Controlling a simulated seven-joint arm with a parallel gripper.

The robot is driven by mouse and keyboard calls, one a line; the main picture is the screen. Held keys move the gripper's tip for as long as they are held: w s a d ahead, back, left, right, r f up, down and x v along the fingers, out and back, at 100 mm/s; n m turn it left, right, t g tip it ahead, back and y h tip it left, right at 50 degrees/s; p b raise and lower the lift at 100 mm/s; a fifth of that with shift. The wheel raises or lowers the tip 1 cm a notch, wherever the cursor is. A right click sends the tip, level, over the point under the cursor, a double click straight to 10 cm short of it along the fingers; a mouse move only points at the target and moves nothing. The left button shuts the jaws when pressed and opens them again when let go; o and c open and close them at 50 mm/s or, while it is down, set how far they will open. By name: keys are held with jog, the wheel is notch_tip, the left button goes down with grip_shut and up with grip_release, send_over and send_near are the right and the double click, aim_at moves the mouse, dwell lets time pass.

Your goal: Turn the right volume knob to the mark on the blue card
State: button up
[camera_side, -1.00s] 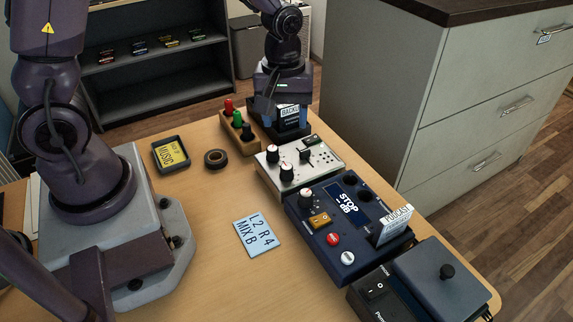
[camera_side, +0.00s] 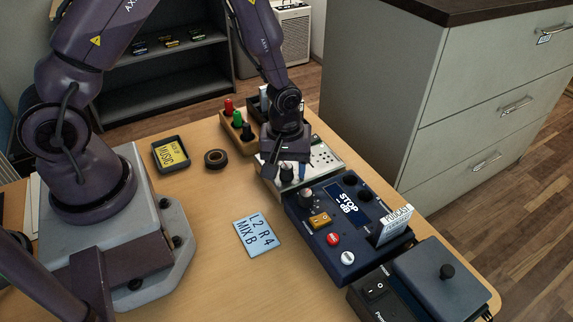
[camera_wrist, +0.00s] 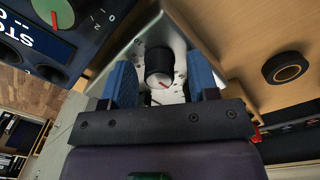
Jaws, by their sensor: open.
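The blue card (camera_side: 257,234) lies flat on the table in the side view and reads "L2 R4 MIX B". The silver mixer (camera_side: 324,158) stands behind the navy recorder, partly hidden by my gripper. My gripper (camera_wrist: 161,82) is open, its two blue fingers on either side of a black knob (camera_wrist: 158,62) with a red pointer line. In the side view my gripper (camera_side: 284,163) is low over the mixer, and a dark knob (camera_side: 287,174) shows just below it. The mixer's other knob is hidden in the side view.
The navy recorder (camera_side: 312,240) with its own knob (camera_side: 306,196) and a standing card (camera_side: 396,222) is close in front. Table around the blue card is clear.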

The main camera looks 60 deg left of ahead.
jog(key=c, duration=0.9)
jog(key=shift+c, duration=0.2)
jog(key=shift+m, duration=0.3)
jog(key=m, duration=0.6)
jog(key=shift+w, duration=0.1)
jog(key=m, duration=0.6)
jog(key=shift+d+r+m, duration=0.1)
jog(key=shift+m, duration=0.3)
jog(key=o, duration=0.9)
